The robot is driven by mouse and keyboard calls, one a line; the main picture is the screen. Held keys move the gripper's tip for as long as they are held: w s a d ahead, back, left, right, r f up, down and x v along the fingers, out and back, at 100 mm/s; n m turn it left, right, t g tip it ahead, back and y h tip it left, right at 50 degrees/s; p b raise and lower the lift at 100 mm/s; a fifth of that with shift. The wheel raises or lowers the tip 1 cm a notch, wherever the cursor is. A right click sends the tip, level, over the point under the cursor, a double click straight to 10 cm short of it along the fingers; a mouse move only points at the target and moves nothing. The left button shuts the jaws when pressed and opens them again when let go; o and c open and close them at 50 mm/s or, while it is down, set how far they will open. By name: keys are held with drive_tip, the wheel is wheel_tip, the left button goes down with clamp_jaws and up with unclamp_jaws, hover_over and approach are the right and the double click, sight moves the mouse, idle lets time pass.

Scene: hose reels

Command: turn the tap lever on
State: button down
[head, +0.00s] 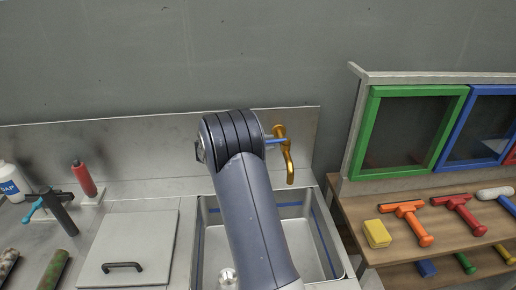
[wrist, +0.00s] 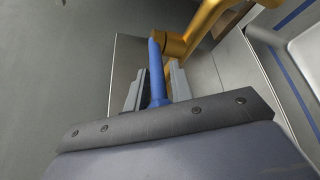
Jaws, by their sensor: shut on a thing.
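The brass tap (head: 290,160) stands out from the splashback above the sink, its spout bent down. Its blue lever (head: 276,141) points left, towards my arm. In the wrist view the lever (wrist: 155,58) runs from the brass tap body (wrist: 175,45) down between the grey fingers of my gripper (wrist: 158,86). My gripper is shut on the lever. In the head view my own arm hides the fingers and the lever's outer end.
The sink (head: 325,240) lies below, partly behind my arm. A lidded counter (head: 140,240), a red bottle (head: 84,180) and a soap bottle (head: 11,182) are at left. At right, a wooden shelf (head: 362,222) holds squeegees and a yellow sponge (head: 377,234) below framed panes.

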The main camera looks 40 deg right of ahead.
drive_tip(key=s+n+t+b, duration=0.1)
drive_tip(key=n+t+b, duration=0.1)
drive_tip(key=b, duration=0.1)
drive_tip(key=s+n+t+y+b, duration=0.1)
drive_tip(key=n+t+b, duration=0.1)
drive_tip(key=t+b, duration=0.1)
drive_tip(key=s+n+t+b, duration=0.1)
drive_tip(key=t+b, duration=0.1)
drive_tip(key=b, duration=0.2)
drive_tip(key=shift+s+a+n+t, duration=0.2)
drive_tip(key=shift+a+n+t, duration=0.05)
drive_tip(key=shift+n+t, duration=0.15)
drive_tip(key=shift+r, duration=0.1)
drive_tip(key=c, duration=1.4)
unclamp_jaws()
drive_tip(key=shift+c, duration=0.2)
drive_tip(key=shift+a, duration=0.1)
